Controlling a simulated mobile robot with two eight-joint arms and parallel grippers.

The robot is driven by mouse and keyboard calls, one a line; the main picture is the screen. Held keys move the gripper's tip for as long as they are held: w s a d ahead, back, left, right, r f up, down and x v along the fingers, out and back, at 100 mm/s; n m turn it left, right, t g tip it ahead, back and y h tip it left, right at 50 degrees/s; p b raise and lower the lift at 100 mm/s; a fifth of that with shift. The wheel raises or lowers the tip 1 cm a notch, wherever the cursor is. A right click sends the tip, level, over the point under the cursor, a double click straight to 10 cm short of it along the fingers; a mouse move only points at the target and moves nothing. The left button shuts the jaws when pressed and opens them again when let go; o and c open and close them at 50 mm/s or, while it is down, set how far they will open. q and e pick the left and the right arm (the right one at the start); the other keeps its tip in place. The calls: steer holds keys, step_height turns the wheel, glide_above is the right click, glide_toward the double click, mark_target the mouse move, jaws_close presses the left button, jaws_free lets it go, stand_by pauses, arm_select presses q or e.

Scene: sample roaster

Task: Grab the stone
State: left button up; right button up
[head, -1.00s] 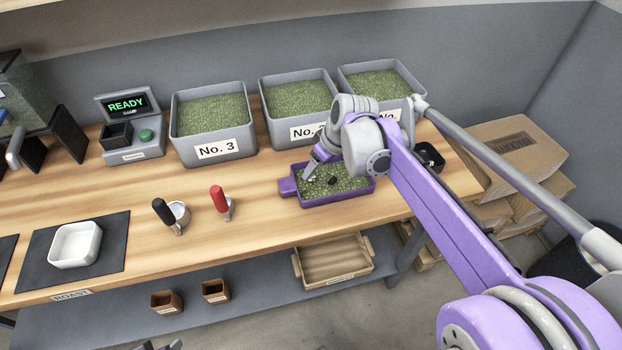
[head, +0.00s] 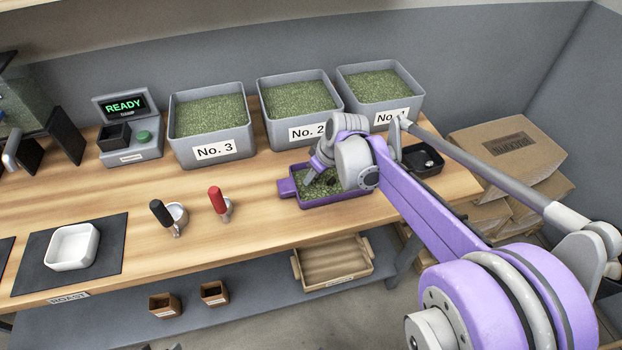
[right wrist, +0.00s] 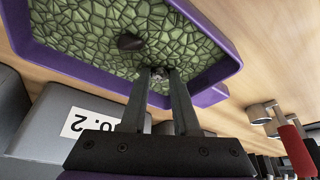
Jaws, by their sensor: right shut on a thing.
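A purple tray (head: 350,200) of green beans stands on the bench; it also fills the top of the right wrist view (right wrist: 215,85). My right gripper (head: 308,180) reaches down into its left part. In the right wrist view its fingertips (right wrist: 160,76) are shut on a small grey stone (right wrist: 158,71), low at the beans; the fingers hide much of it. A separate dark lump (right wrist: 130,42) lies on the beans beside the fingers. At the bottom edge of the head view, dark tips (head: 172,346) seem to be my left gripper, mostly cut off.
Grey bins No. 3 (head: 212,150), No. 2 (head: 305,132) and No. 1 (head: 395,112) stand behind the tray. A small black dish (head: 425,162) is right of it. A red-handled tool (head: 217,200) and a black-handled one (head: 162,212) stand left, with bare bench between.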

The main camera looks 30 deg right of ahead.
jaws_close()
steer(key=shift+r, duration=0.1)
